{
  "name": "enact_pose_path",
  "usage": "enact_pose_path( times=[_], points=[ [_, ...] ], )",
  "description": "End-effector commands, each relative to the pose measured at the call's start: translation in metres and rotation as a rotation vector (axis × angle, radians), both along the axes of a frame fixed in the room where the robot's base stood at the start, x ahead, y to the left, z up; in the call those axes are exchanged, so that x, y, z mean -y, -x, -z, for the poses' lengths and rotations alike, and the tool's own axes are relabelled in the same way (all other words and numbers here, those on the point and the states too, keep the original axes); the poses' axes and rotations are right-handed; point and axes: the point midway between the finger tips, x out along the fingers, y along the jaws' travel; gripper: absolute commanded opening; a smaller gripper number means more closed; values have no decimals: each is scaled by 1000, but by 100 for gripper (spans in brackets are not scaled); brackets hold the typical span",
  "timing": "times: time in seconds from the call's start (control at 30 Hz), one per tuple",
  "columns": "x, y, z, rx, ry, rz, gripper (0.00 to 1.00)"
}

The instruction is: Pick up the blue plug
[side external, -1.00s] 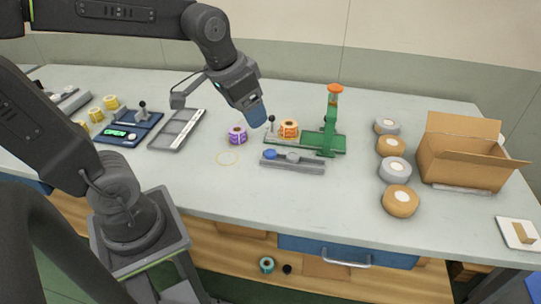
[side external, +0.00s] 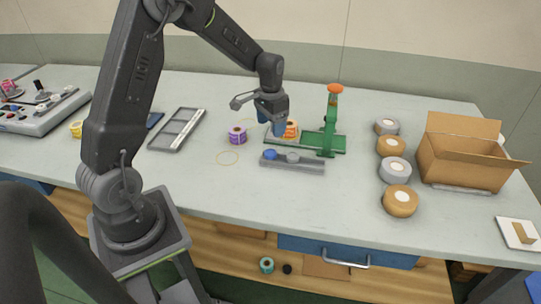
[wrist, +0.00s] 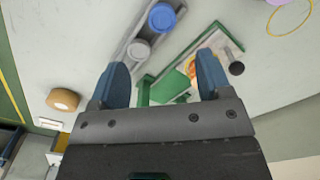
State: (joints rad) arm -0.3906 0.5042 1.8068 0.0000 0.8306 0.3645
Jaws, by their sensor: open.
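The blue plug (side external: 270,154) sits at the left end of a grey holder (side external: 305,167) on the table, beside a grey plug (side external: 292,157). In the wrist view the blue plug (wrist: 161,18) is at the top, ahead of the fingers. My gripper (side external: 272,127) is open with nothing between its fingers. In the wrist view the two blue fingers (wrist: 160,85) are spread wide over the green stand.
The green stand (side external: 332,130) with an orange knob rises just right of my gripper. A purple roll (side external: 237,135) stands to the left, near an empty grey tray (side external: 177,130). Tape rolls (side external: 391,147) and an open cardboard box (side external: 460,157) are at right. The front table is clear.

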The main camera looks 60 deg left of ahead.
Motion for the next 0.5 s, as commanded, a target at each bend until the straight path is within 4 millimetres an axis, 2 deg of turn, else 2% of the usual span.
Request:
enact_pose_path(
  times=[0.03,0.2,0.5],
  points=[
    [0,1,12,-5,2,0,72],
    [0,0,40,-3,1,0,72],
    [-1,0,64,-3,1,0,72]
  ],
)
